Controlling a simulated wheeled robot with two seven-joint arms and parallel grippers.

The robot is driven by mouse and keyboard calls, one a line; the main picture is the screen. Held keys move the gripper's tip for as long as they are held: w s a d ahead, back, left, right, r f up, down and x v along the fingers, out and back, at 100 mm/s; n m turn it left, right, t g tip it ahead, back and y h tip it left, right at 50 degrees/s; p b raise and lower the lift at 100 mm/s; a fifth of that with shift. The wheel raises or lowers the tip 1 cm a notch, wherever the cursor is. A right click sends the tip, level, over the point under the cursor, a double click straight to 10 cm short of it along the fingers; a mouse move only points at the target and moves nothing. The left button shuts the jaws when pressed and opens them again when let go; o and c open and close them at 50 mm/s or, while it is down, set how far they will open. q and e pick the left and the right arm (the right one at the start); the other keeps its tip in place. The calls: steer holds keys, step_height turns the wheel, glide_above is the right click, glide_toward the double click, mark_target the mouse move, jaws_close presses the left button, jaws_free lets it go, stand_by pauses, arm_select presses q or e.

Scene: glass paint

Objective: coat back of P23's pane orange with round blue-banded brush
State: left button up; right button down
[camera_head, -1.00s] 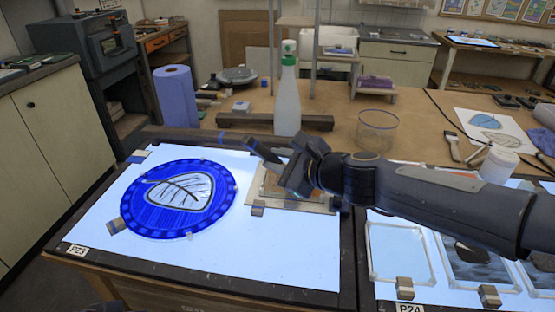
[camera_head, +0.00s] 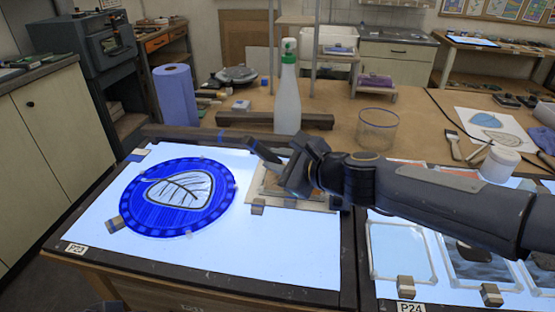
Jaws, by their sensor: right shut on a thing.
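P23's pane (camera_head: 150,212) is a round disc on the lit panel (camera_head: 285,255) labelled P23 (camera_head: 75,248). It is deep blue with a dotted rim and a pale leaf outlined in dark lines. Small blocks sit against its edge. My right gripper (camera_head: 285,165) is right of the pane, above a shallow tray (camera_head: 318,204) with orange-brown content. The brush's tip and band are too small to make out clearly. My left gripper is not in view.
A green-topped spray bottle (camera_head: 287,100), a blue paper roll (camera_head: 176,100) and a clear glass jar (camera_head: 377,130) stand behind the panel. A dark wooden bar (camera_head: 240,120) lies near the bottle. Panel P24 (camera_head: 405,245), with several panes, is at right, under my right arm.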

steer(key=shift+a, duration=0.15)
steer(key=shift+w+a+f, duration=0.1)
steer(key=shift+w+a, duration=0.05)
steer(key=shift+a, duration=0.5)
steer(key=shift+w+a, duration=0.1)
steer(key=shift+a, duration=0.5)
steer(key=w+d+r+p, duration=0.1)
steer(key=w+d+p, duration=0.1)
steer(key=w+d, duration=0.2)
steer(key=shift+d+r, duration=0.2)
steer(key=shift+d, duration=0.25)
steer(key=shift+f, duration=0.1)
stand_by(0.5)
steer(key=shift+f+b, duration=0.25)
steer(key=shift+b, duration=0.15)
steer(key=shift+f, duration=0.25)
stand_by(0.3)
